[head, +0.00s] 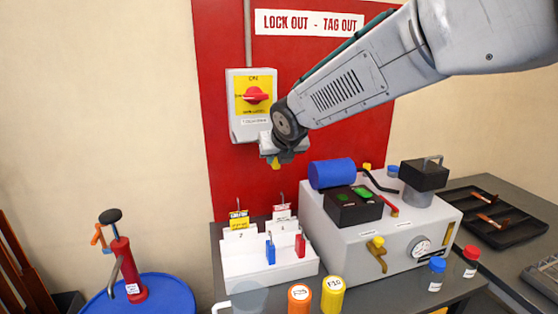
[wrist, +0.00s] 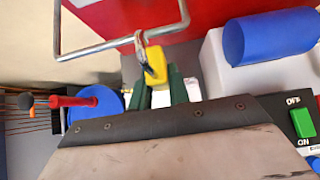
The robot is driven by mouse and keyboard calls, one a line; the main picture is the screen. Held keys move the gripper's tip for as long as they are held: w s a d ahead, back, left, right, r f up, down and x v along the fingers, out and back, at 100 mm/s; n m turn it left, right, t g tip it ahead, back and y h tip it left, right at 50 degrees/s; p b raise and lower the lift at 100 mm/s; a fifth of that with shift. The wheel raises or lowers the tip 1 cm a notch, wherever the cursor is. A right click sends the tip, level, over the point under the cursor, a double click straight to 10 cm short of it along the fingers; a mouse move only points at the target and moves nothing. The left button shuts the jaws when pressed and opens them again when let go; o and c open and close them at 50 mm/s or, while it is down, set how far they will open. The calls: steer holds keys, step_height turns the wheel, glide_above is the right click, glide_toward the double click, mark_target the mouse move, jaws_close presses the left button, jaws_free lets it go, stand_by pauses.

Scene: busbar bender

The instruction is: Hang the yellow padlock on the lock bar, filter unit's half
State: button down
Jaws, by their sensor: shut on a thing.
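The yellow padlock (wrist: 155,65) is held between the green fingertips of my gripper (wrist: 160,82) in the wrist view. Its shackle points up and overlaps a bent metal bar (wrist: 100,47), likely the lock bar. I cannot tell whether the shackle is around the bar or just in front of it. In the head view, my gripper (head: 275,155) is just below and right of the grey switch box (head: 240,122) with its red rotary handle (head: 256,95). Only the yellow bottom of the padlock (head: 275,162) shows there; the bar is hidden behind my arm.
Below stands a white rack (head: 265,271) with tags and coloured locks. Right of it is a pale machine (head: 345,240) with a blue cylinder (head: 332,173) on top. A red pump (head: 127,265) stands on a blue drum (head: 170,295) at left. Orange and yellow jars are in front.

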steer(key=shift+w+a+f, duration=0.1)
steer(key=shift+w+a, duration=0.1)
steer(key=shift+w, duration=0.4)
steer(key=shift+w+a, duration=0.15)
steer(key=shift+w, duration=0.45)
steer(key=shift+f, duration=0.6)
steer(key=c, duration=1.3)
jaws_free()
steer(key=shift+o, duration=0.2)
steer(key=shift+s, duration=0.1)
